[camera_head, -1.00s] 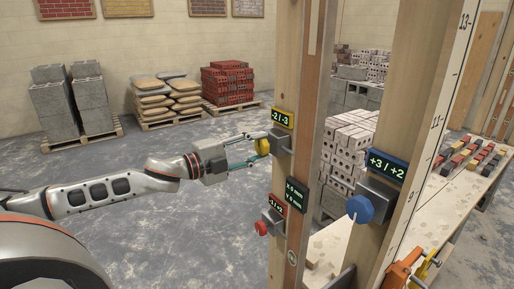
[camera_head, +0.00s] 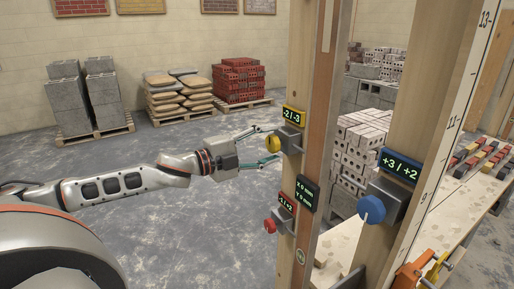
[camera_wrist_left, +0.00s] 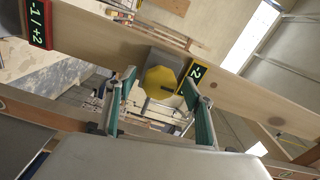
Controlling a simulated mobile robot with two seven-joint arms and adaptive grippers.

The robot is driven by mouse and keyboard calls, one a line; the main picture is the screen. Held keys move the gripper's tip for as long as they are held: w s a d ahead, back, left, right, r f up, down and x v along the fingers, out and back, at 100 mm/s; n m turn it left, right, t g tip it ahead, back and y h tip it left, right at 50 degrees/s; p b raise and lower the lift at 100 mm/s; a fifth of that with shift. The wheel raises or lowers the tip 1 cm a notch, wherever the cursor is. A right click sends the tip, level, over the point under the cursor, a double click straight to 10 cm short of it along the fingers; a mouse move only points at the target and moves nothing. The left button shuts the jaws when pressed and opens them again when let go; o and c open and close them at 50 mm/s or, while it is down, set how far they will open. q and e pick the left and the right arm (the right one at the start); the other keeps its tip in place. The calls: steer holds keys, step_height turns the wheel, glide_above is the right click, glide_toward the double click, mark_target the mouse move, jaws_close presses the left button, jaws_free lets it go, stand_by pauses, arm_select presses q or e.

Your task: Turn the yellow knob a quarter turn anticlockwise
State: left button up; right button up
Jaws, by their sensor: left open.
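The yellow knob (camera_head: 273,144) sits on a grey box on the wooden post, under a yellow-framed display reading -2 / -3. In the left wrist view the knob (camera_wrist_left: 159,82) shows an eight-sided face with a dark mark pointing toward the display. My left gripper (camera_head: 270,144) is open, one finger above the knob and one below. In the wrist view my left gripper (camera_wrist_left: 161,80) has its green-padded fingers on either side of the knob, with visible gaps. My right gripper is out of view.
Below on the post are a red knob (camera_head: 270,226) and a dark X/Y display (camera_head: 307,194). A blue knob (camera_head: 371,209) is on a second post to the right. A bench (camera_head: 452,222) with coloured blocks is behind it. The floor around my left arm is clear.

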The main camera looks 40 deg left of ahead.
mark_target(269, 145)
arm_select(q)
steer(key=shift+v, duration=2)
steer(key=v, duration=0.8)
